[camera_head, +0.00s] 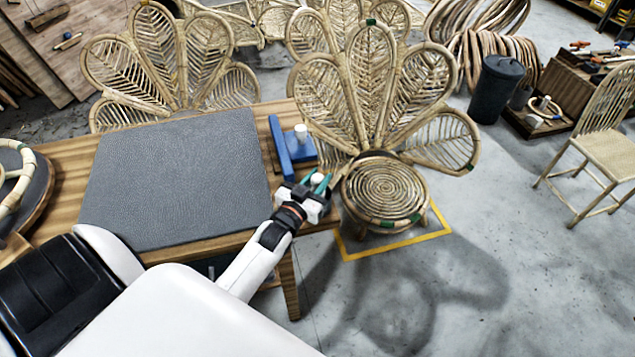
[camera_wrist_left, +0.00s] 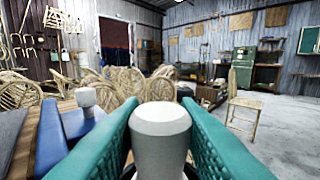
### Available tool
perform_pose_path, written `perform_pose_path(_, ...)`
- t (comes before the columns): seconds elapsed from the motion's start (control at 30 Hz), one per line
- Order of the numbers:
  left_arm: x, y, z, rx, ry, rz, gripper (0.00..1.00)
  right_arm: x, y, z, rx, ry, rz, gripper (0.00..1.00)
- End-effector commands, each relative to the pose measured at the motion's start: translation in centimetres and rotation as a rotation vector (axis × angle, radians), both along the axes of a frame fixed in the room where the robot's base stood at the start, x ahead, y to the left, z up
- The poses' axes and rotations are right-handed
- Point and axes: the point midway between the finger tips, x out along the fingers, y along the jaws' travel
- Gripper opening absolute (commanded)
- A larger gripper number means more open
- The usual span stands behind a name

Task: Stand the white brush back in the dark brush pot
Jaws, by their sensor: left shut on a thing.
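My left gripper (camera_head: 320,182) is at the right edge of the wooden table, shut on a white, round-topped piece that I take to be the white brush (camera_head: 317,179). In the left wrist view the brush (camera_wrist_left: 161,135) stands upright between the two green finger pads; its lower end is hidden. I cannot make out a dark brush pot on the table; the arm and gripper cover part of that edge. My right gripper is not in view.
A blue block fixture (camera_head: 280,145) with a white cylinder (camera_head: 300,132) stands beyond the gripper. A grey mat (camera_head: 180,180) covers much of the table (camera_head: 78,151). A rattan chair (camera_head: 385,190) stands close right. A dark bin (camera_head: 496,90) is on the floor.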

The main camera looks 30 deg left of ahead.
Motion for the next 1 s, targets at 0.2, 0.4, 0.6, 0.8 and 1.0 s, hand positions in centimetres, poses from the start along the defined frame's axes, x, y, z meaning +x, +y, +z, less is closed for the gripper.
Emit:
perform_pose_path(0.2,0.0,0.0,-0.9,0.0,-0.003,-0.001,0.06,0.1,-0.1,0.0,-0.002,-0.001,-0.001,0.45)
perform_pose_path(0.4,0.0,0.0,-1.1,0.001,-0.002,-0.001,0.06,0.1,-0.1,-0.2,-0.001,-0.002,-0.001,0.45)
perform_pose_path(0.6,0.0,0.0,-1.1,0.001,-0.001,0.0,0.51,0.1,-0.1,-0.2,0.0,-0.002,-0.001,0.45)
perform_pose_path(0.8,0.0,0.0,-1.1,0.001,-0.001,0.0,0.51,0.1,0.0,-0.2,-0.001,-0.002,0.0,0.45)
perform_pose_path(1.0,-1.0,-0.1,-1.1,0.001,0.001,0.0,0.51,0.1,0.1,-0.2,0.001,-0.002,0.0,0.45)
